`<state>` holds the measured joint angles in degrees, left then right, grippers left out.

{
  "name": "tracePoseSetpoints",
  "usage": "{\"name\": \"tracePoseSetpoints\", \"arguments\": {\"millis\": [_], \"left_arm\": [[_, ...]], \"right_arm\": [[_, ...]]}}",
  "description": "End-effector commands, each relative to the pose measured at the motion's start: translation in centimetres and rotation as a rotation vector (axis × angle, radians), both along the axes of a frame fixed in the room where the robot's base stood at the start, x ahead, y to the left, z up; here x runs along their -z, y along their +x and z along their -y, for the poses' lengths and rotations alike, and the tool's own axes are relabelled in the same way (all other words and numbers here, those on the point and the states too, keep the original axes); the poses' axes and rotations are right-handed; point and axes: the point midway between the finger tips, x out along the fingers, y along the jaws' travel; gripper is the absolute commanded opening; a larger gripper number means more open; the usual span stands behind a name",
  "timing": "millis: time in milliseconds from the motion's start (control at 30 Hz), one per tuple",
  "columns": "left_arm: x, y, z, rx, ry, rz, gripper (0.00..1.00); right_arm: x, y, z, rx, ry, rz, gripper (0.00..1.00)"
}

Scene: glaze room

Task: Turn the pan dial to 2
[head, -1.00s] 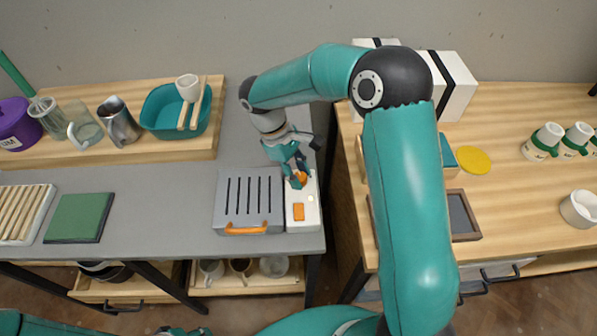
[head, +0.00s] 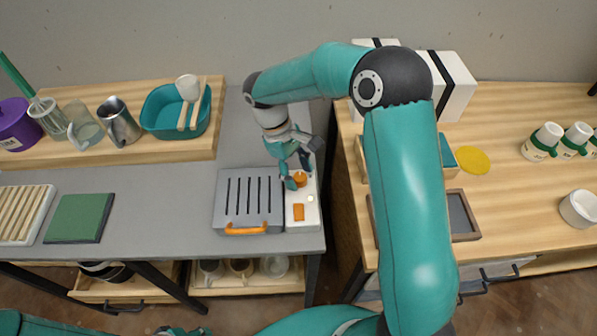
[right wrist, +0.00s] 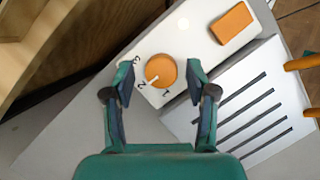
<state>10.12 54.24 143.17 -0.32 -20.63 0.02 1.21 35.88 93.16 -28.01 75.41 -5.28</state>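The pan dial is a round orange knob (head: 300,179) on a white control panel (head: 298,222). In the right wrist view the dial (right wrist: 161,70) has the marks 3, 2 and 1 printed around it, and its white pointer line is towards the 2. My right gripper (head: 298,176) is over the dial. In the right wrist view its two fingers (right wrist: 161,76) are apart, one on each side of the dial, with visible gaps. Only a small part of my left arm shows at the bottom edge in the head view, and its fingers cannot be made out.
A grey slotted unit (head: 249,190) with an orange handle adjoins the panel's left side. An orange rectangular button (head: 299,212) and a small pale round spot (head: 310,198) are on the panel. A wooden table (head: 520,200) stands to the right, across a gap.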

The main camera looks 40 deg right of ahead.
Motion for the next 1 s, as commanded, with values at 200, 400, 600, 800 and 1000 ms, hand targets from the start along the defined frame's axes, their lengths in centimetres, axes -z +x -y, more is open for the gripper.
{"name": "tracePoseSetpoints", "arguments": {"millis": [200, 400, 600, 800, 1000], "left_arm": [[0.0, 0.0, 0.0, 0.000, 0.000, 0.000, 0.40], [0.0, 0.0, 0.0, 0.000, 0.000, 0.000, 0.40], [0.0, 0.0, 0.0, 0.000, 0.000, 0.000, 0.40], [0.0, 0.0, 0.0, 0.000, 0.000, 0.000, 0.40], [0.0, 0.0, 0.0, 0.000, 0.000, 0.000, 0.40]], "right_arm": [[0.1, -0.1, 0.0, 0.000, 0.001, -0.004, 0.60], [-0.5, 0.2, -0.1, -0.001, 0.000, -0.003, 0.60], [-3.2, 1.3, -0.5, 0.000, 0.001, 0.002, 0.60], [-7.0, 2.8, -1.1, -0.001, 0.001, 0.001, 0.60], [-9.8, 3.9, -1.5, -0.001, 0.000, -0.001, 0.60]]}}
